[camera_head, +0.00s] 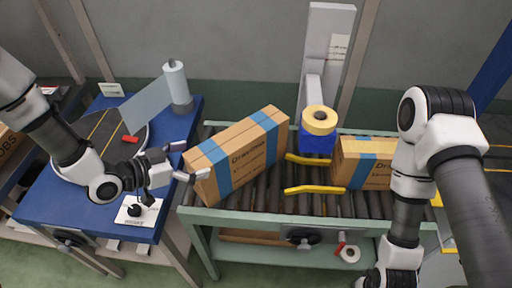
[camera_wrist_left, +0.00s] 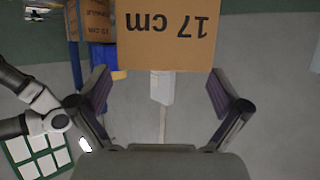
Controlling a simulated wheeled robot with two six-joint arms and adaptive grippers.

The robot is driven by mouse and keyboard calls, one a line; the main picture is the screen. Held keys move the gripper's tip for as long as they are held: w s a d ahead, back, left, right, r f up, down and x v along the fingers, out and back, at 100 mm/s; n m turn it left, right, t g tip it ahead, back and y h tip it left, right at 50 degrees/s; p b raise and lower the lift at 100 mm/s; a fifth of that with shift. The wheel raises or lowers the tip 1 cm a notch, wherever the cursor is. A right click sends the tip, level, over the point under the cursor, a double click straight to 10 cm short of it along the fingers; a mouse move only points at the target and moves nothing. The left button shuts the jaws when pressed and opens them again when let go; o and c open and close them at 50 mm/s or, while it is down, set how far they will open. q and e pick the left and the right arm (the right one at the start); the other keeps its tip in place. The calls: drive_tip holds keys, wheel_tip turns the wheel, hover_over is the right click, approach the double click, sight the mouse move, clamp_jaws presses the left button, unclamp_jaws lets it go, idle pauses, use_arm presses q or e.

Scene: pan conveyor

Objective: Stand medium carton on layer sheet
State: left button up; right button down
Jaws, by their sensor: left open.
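A brown carton (camera_head: 240,155) with blue straps stands skewed on the roller conveyor. Its end face, printed "17 cm" upside down, fills the top middle of the left wrist view (camera_wrist_left: 168,35). My left gripper (camera_head: 181,161) is open at the carton's left end, with its fingers pointing at that end. In the wrist view the face lies ahead of and between the fingers, which do not grip it. A second strapped carton (camera_head: 361,166) is farther right on the rollers, partly behind my right arm. I cannot make out which surface is the layer sheet. My right gripper is out of view.
The roller conveyor (camera_head: 275,211) has yellow guide bars (camera_head: 314,189) between the cartons. A blue tape unit (camera_head: 317,137) with a tan roll stands behind. A blue table (camera_head: 75,212) at left holds a turntable and a film roll (camera_head: 176,85).

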sight(210, 152)
use_arm(q)
drive_tip(key=shift+f, duration=0.15)
drive_tip(key=x, duration=0.2)
drive_tip(key=p+x, duration=0.1)
drive_tip(key=x, duration=0.1)
drive_tip(key=r+x, duration=0.1)
drive_tip(key=x, duration=0.1)
drive_tip(key=shift+w+d+p, duration=0.15)
drive_tip(key=shift+w+p, duration=0.15)
drive_tip(key=shift+p, duration=0.05)
drive_tip(key=shift+f, duration=0.1)
drive_tip(key=c, duration=1.7)
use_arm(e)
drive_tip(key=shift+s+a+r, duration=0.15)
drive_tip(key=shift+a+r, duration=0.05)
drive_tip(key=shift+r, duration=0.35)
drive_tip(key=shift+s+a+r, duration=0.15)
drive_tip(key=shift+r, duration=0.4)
